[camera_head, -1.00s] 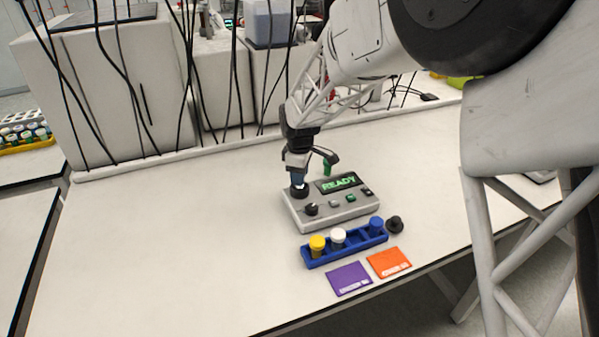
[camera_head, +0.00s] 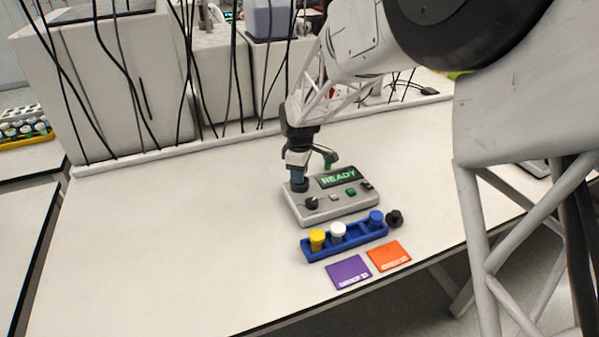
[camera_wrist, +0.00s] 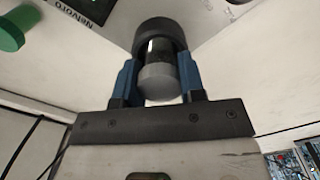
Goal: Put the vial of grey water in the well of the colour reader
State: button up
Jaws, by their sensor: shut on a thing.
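My gripper (camera_head: 299,176) is shut on a vial at the left back corner of the colour reader (camera_head: 345,205). In the wrist view, the vial (camera_wrist: 159,82) has a grey near end and a dark, glossy body between my blue fingers (camera_wrist: 158,85). Its far end lines up with the reader's black ring-shaped well (camera_wrist: 160,32) and appears to be inside the ring; how deep it sits is hidden. In the head view, the fingers cover most of the vial, directly above the well (camera_head: 299,186). The reader's screen shows READY.
A blue rack (camera_head: 352,241) in front of the reader holds yellow-, white- and blue-capped vials. A black knob-like object (camera_head: 395,218) stands at its right end. Purple (camera_head: 349,272) and orange (camera_head: 389,256) cards lie in front. The table's left is clear.

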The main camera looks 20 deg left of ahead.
jog(key=shift+f, duration=0.35)
dwell(0.5)
jog(key=o, duration=1.5)
jog(key=shift+c, duration=0.2)
jog(key=shift+r, duration=0.1)
jog(key=shift+r, duration=3.4)
